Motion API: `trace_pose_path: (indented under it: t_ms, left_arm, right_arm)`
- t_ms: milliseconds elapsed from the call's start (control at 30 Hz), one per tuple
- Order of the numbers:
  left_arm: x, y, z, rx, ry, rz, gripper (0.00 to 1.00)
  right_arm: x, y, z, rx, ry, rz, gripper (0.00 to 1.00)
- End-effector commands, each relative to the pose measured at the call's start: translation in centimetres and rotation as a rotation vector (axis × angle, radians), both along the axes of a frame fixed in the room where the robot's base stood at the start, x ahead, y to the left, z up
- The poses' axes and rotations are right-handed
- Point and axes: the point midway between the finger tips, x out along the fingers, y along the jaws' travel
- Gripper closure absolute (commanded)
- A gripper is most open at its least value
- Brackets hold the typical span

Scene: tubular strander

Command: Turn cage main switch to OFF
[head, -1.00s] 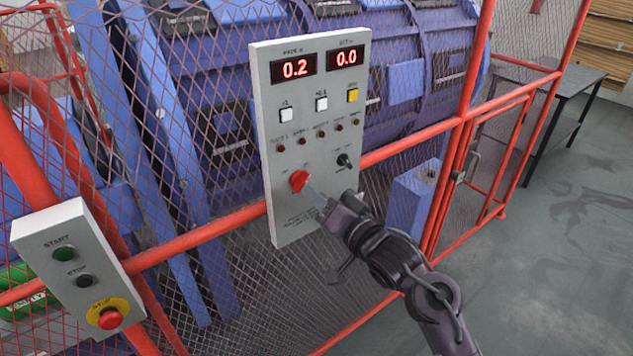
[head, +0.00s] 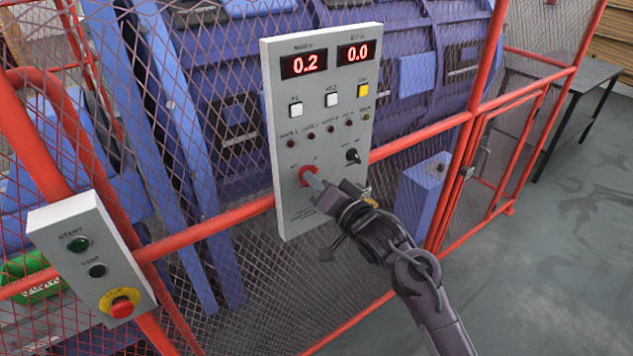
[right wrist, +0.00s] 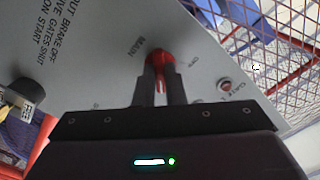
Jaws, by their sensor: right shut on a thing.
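The cage main switch is a red rotary knob (head: 309,174) low on the left of the grey control panel (head: 290,215). In the right wrist view the red knob (right wrist: 159,58) sits under the "MAIN" label, with "OFF" printed to its right. My right gripper (head: 314,181) reaches the knob from the lower right. In the right wrist view its two fingers (right wrist: 160,85) are shut on the knob, one on each side. The fingers hide part of the knob, so its exact pointing direction is hard to tell. My left gripper is not in view.
A black selector knob (head: 353,156) and several buttons and lamps are on the same panel. A second box (head: 70,215) with start, stop and a red emergency button (head: 122,306) stands at the left. Red rails and mesh (head: 420,137) enclose the blue machine. Open floor lies at right.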

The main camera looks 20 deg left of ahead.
Motion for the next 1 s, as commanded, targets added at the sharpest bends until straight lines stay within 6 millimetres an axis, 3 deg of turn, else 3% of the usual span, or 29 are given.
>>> trace_pose_path:
  t_ms: [467, 1000]
  left_arm:
    - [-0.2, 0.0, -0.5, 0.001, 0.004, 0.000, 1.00]
    - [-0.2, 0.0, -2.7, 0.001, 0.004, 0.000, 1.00]
  right_arm:
    - [0.0, 0.0, -0.2, -0.075, -0.094, 0.000, 1.00]
    - [0.1, -0.1, -0.3, -0.374, -0.477, 0.001, 1.00]
